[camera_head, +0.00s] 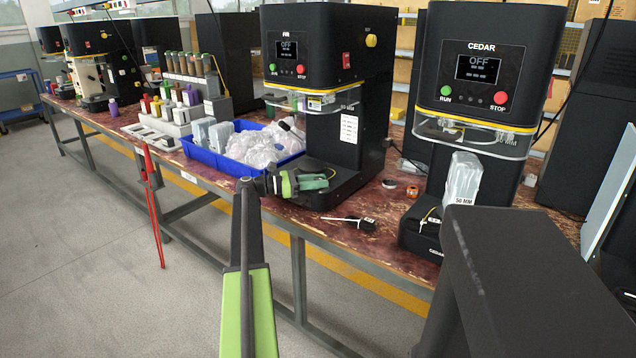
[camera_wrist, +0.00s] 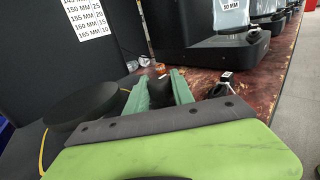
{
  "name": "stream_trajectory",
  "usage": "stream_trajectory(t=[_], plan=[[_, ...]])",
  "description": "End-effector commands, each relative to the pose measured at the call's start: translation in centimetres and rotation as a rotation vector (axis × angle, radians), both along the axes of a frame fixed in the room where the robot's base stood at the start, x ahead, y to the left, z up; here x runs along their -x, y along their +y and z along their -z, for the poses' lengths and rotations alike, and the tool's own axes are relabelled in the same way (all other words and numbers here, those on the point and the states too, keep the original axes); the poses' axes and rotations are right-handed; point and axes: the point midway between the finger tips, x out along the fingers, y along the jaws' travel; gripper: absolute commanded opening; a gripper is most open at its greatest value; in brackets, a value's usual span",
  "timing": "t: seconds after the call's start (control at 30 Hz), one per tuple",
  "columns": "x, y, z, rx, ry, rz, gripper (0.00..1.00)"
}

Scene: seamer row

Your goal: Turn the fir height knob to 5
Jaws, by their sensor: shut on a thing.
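The fir machine (camera_head: 322,50) stands at the bench's middle, its display reading OFF. My gripper (camera_head: 326,180) reaches in low over its base, beside the column. In the wrist view its green fingers (camera_wrist: 160,85) are shut on a small dark part, which looks like the fir height knob (camera_wrist: 159,73). Fingers hide most of the part, and I cannot read its setting. A white millimetre label (camera_head: 348,129) is on the column; it also shows in the wrist view (camera_wrist: 84,17). The black round plate (camera_wrist: 82,107) lies left of the fingers.
A blue tray (camera_head: 214,158) of clear bags is left of fir.

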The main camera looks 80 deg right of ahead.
Motion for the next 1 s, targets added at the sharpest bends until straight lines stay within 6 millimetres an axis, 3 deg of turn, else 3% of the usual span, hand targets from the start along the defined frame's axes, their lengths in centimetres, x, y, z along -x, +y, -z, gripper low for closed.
stream_trajectory(t=[0.67,0.7,0.83,1.0], plan=[[-0.06,-0.05,-0.04,0.000,0.001,0.058,0.00],[-0.05,-0.06,-0.04,0.000,0.001,0.058,0.34],[-0.04,-0.04,-0.03,0.000,0.001,0.059,0.51],[-0.03,-0.02,-0.02,0.000,0.001,0.059,0.51]])
